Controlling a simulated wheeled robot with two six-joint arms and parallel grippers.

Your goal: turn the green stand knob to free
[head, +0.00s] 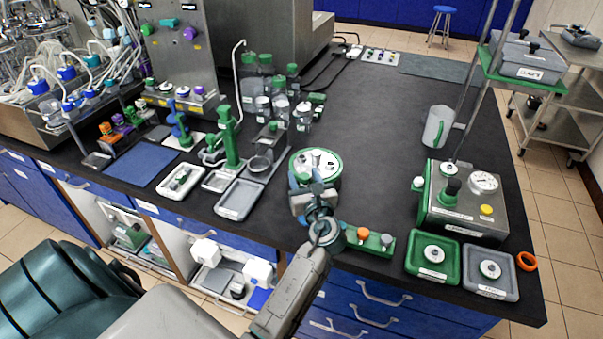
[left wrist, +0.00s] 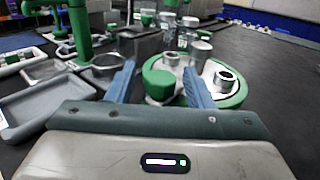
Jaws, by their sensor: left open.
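A round stand with a green rim (head: 336,160) and a pale top carrying several metal posts stands on the dark bench, in the middle of the head view. It also shows in the left wrist view (left wrist: 238,97). A green knob (left wrist: 158,83) shows at its near left side in the left wrist view. My left gripper (head: 308,180) is open at the near edge of the stand. In the left wrist view its two blue fingers (left wrist: 158,72) stand on either side of the knob; contact cannot be told. My right gripper is not in view.
A grey tray (head: 239,199) and a tall green stand (head: 229,140) are to the left. A small green block with an orange knob (head: 363,233) sits close right of my arm. A green control box (head: 463,200) stands farther right.

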